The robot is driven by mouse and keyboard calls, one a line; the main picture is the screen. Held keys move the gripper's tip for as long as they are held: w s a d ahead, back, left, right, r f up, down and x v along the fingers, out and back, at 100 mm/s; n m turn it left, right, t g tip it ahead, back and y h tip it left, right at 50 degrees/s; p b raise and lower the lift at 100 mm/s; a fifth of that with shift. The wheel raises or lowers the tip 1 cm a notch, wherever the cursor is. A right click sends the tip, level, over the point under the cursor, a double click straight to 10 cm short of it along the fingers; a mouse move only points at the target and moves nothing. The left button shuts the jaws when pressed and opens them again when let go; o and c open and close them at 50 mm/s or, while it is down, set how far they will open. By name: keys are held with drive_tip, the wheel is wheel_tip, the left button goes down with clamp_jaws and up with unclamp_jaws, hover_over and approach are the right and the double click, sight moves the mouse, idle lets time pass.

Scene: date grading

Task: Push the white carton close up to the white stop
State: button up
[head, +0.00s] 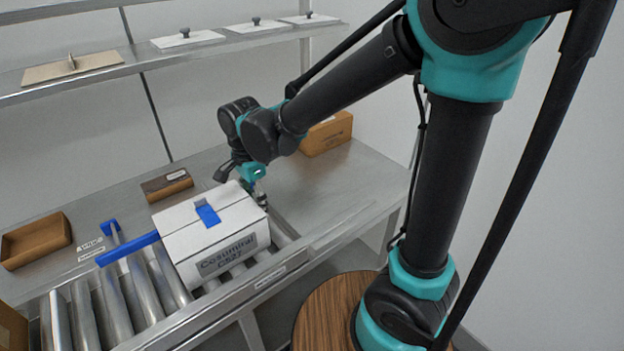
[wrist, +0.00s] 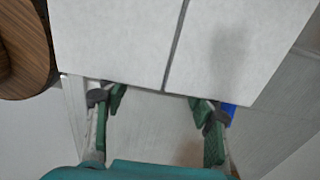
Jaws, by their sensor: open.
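The white carton (head: 215,232), printed "Cosumiral C527" and closed with blue tape, sits on the roller conveyor. No white stop is clear to me; a blue bar (head: 128,249) stands across the rollers just left of the carton, and I cannot tell whether they touch. My gripper (head: 260,190) is at the carton's right side, low beside it. In the wrist view the carton's top (wrist: 180,40) with its seam fills the upper part, and my gripper (wrist: 158,106) has its fingers spread at the carton's near edge, holding nothing.
Rollers (head: 110,300) run on left of the blue bar. A brown tray (head: 36,241), a small brown box (head: 167,185) and an orange-brown box (head: 327,133) rest on the metal table (head: 300,195). A shelf (head: 140,56) with several lids runs above. A round wooden top (head: 318,312) is at front.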

sight(165, 237)
drive_tip(key=shift+s+a, duration=0.65)
drive_tip(key=shift+a, duration=0.25)
drive_tip(key=shift+s+a, duration=0.65)
drive_tip(key=shift+a, duration=0.2)
drive_tip(key=shift+s+a, duration=0.65)
drive_tip(key=shift+a, duration=0.25)
drive_tip(key=shift+s+a, duration=0.95)
drive_tip(key=shift+a, duration=0.4)
drive_tip(key=shift+s+a, duration=1)
drive_tip(key=shift+a, duration=0.35)
drive_tip(key=shift+s+a, duration=0.95)
drive_tip(key=shift+a, duration=0.4)
drive_tip(key=shift+s+a, duration=0.85)
drive_tip(key=shift+a, duration=0.3)
drive_tip(key=shift+s+a, duration=0.8)
drive_tip(key=shift+a, duration=0.35)
drive_tip(key=shift+s+a, duration=0.85)
drive_tip(key=shift+a, duration=0.3)
drive_tip(key=shift+w+d, duration=0.1)
drive_tip(key=shift+d, duration=0.05)
drive_tip(key=shift+w+d, duration=0.5)
drive_tip(key=shift+d, duration=0.2)
drive_tip(key=shift+r, duration=5)
